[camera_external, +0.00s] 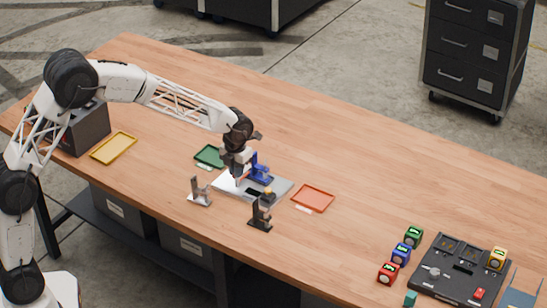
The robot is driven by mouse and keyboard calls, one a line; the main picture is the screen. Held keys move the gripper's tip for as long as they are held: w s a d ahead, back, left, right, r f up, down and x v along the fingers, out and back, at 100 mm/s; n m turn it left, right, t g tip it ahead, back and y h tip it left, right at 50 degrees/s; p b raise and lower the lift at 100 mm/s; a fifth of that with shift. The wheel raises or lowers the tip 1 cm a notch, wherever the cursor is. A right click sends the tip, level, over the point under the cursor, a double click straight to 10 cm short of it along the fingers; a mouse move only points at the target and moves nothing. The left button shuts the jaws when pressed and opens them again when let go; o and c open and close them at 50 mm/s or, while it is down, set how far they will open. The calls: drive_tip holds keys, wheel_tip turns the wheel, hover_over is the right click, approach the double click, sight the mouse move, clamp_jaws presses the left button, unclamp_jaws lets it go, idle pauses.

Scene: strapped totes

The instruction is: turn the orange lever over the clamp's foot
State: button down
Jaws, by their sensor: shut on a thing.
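My gripper (239,181) is low over a grey metal plate (222,188) near the middle of the table. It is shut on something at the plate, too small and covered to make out. A blue upright piece with a foot (261,174) stands on the plate just right of my gripper. A small orange-yellow part (268,194) shows near the plate's front right. I cannot tell whether this is the lever. The clamp's foot is not clear at this size.
A grey bracket (200,193) and a black one (261,216) stand close in front of the plate. Green (209,156), orange (313,198) and yellow (114,147) trays lie around. A black panel (452,270) and several coloured cubes are at the right. The back right tabletop is clear.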

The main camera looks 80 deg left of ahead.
drive_tip(key=shift+r, duration=0.1)
drive_tip(key=c, duration=1.2)
unclamp_jaws()
drive_tip(key=shift+r, duration=3.85)
